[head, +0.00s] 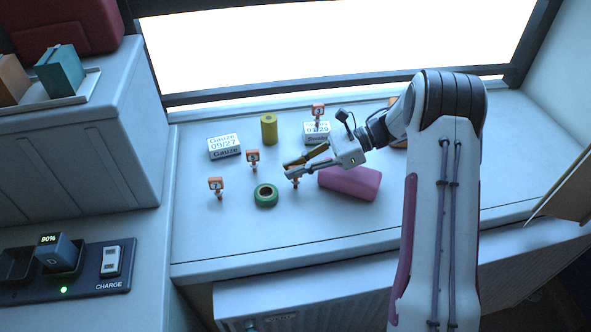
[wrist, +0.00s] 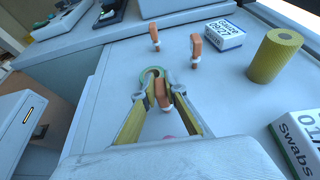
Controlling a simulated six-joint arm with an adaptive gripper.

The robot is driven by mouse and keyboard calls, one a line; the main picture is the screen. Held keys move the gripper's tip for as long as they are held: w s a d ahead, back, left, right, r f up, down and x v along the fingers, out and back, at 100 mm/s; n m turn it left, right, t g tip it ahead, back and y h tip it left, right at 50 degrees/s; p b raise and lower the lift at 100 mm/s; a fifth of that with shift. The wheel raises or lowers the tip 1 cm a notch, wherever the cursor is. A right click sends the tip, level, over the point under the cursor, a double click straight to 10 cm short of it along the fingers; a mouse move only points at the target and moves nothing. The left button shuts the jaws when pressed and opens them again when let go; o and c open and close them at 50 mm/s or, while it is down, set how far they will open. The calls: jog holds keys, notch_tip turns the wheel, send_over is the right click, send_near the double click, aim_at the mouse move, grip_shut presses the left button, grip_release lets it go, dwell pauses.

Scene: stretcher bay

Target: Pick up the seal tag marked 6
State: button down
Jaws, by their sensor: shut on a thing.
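My gripper (head: 287,169) is low over the counter and shut on an orange seal tag (head: 293,175). In the wrist view the same tag (wrist: 162,93) sits between the fingertips (wrist: 159,91). Its number is not readable, being partly covered by the fingers. Three other orange tags stand upright: one at the left (head: 216,184), one left of the gripper (head: 252,156), and one near the gauze and swab boxes at the back (head: 318,111). Their small numbers are hard to read. Two of them also show in the wrist view (wrist: 155,36) (wrist: 196,50).
A green tape ring (head: 266,195) lies just left of the gripper. A pink block (head: 350,182) lies close on its right. A yellow roll (head: 269,129), a gauze box (head: 224,146) and a swabs box (wrist: 303,140) stand behind. The counter's front is clear.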

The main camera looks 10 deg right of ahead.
jog(key=shift+r, duration=4.95)
